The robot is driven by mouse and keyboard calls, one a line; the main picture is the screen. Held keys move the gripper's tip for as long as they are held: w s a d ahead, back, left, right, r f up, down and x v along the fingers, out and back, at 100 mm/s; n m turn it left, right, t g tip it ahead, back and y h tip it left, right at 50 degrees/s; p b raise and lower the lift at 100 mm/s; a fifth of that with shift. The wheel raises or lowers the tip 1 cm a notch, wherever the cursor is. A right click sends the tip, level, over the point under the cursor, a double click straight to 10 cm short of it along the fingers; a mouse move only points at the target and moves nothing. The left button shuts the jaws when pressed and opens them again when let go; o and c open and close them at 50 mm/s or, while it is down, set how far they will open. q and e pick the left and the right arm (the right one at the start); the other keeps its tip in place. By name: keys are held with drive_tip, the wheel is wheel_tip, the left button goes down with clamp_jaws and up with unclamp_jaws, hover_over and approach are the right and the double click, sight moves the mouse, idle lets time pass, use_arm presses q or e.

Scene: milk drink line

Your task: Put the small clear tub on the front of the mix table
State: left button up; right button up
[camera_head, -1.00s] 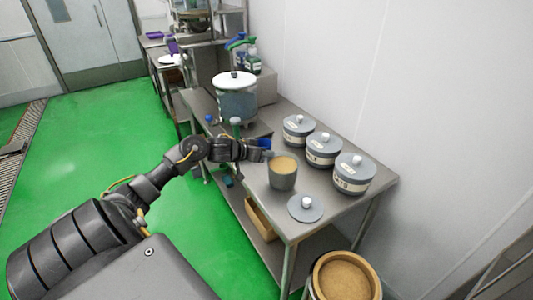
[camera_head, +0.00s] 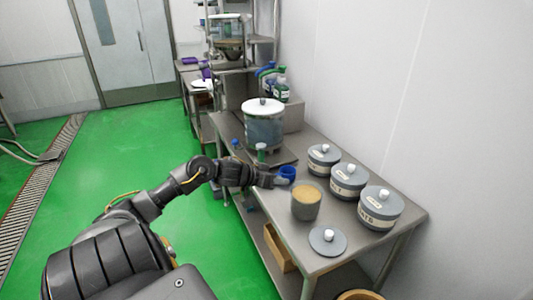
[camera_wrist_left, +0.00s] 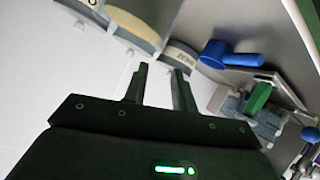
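I cannot pick out a small clear tub for certain in either view. A larger clear container with a white lid (camera_head: 264,128) stands towards the far end of the steel table (camera_head: 345,238); I cannot tell if this is the mix table. My left gripper (camera_head: 287,181) is over the table, beside an open grey tub of tan powder (camera_head: 306,205). In the left wrist view its two fingers (camera_wrist_left: 158,82) are apart with nothing between them. A blue scoop (camera_wrist_left: 228,56) is beyond the fingertips; it also shows in the head view (camera_head: 288,171). My right gripper is out of view.
Several labelled grey lidded tubs (camera_head: 349,180) line the wall side. A loose grey lid (camera_head: 328,241) lies at the near end. Bottles (camera_head: 275,88) stand at the back. A wooden box (camera_head: 279,247) is on the lower shelf. Green floor is free on the left.

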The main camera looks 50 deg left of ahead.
use_arm(q)
drive_tip(key=v, duration=0.6)
drive_tip(key=shift+s, duration=0.25)
drive_tip(key=s+a+f+n+g+y, duration=0.1)
drive_tip(key=a+f, duration=0.1)
drive_tip(key=f, duration=0.8)
drive_tip(key=s+a+f+n+y, duration=0.1)
drive_tip(key=s+a+f, duration=0.15)
drive_tip(key=f, duration=0.85)
drive_tip(key=s+d+f+g, duration=0.1)
drive_tip(key=s+f, duration=0.2)
drive_tip(key=f, duration=0.5)
drive_tip(key=s+d+f+g, duration=0.1)
drive_tip(key=s+f, duration=0.2)
drive_tip(key=f, duration=0.4)
drive_tip(key=s+d+f+m+g+y, duration=0.1)
drive_tip(key=s+d+f+g, duration=0.1)
drive_tip(key=s+d+f, duration=0.6)
drive_tip(key=s+d+f+g, duration=0.2)
drive_tip(key=s+d+f, duration=0.2)
drive_tip(key=s+f, duration=0.5)
drive_tip(key=s+d+f+m+g, duration=0.2)
drive_tip(key=s+d+f, duration=0.3)
drive_tip(key=s+d, duration=0.2)
drive_tip(key=s+d+f+m+g, duration=0.2)
drive_tip(key=s+d+f, duration=0.3)
drive_tip(key=s+d, duration=0.3)
drive_tip(key=shift+m, duration=0.3)
